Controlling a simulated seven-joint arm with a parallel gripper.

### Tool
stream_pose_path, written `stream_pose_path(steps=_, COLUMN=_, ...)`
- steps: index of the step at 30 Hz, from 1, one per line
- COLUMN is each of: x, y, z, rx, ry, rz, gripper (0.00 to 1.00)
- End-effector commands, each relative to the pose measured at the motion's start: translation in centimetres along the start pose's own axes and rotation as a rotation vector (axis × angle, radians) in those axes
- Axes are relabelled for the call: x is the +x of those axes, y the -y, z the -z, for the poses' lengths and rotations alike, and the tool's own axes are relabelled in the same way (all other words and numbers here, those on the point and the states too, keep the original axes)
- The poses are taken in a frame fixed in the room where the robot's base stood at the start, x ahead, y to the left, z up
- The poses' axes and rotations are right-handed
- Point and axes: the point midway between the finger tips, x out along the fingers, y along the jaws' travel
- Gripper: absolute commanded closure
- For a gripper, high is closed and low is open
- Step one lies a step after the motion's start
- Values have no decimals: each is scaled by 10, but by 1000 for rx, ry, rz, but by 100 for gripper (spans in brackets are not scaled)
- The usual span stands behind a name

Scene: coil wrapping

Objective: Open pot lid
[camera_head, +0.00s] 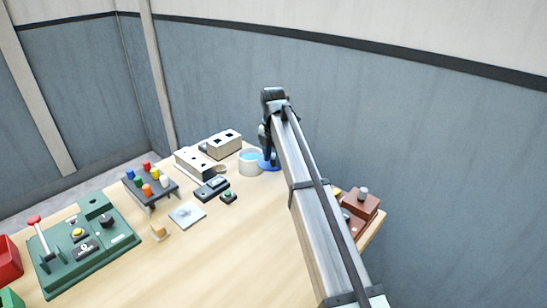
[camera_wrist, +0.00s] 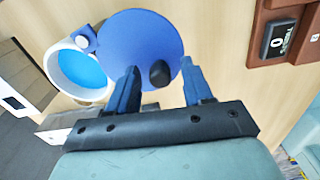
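The pot (camera_head: 250,168) is white with a bright blue inside, at the back of the table; it shows at the left of the wrist view (camera_wrist: 55,67). Its round blue lid (camera_wrist: 140,35) lies to the side of the pot mouth, joined near the rim by a small blue and white pivot, so the inside is exposed. In the head view only part of the lid (camera_head: 272,165) shows. My gripper (camera_wrist: 160,66) is over the lid, its blue fingers apart on either side of the dark knob (camera_wrist: 160,74), with gaps visible on both sides.
White boxes (camera_head: 195,163) stand left of the pot. A brown device (camera_head: 360,205) with a display is on the right. A green panel (camera_head: 90,245) and a rack of coloured pegs (camera_head: 150,185) are at the left. The middle front of the table is clear.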

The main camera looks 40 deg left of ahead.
Motion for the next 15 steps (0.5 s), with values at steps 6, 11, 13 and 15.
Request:
stream_pose_path(steps=6, x=0, y=0, z=0, rx=0, ry=0, rz=0, gripper=50)
stream_pose_path(steps=11, x=-10, y=-1, z=0, rx=0, ry=0, rz=0, gripper=50)
stream_pose_path(steps=13, x=-19, y=-1, z=0, rx=0, ry=0, rz=-1, gripper=50)
stream_pose_path(steps=15, x=-31, y=-1, z=0, rx=0, ry=1, rz=-2, gripper=50)
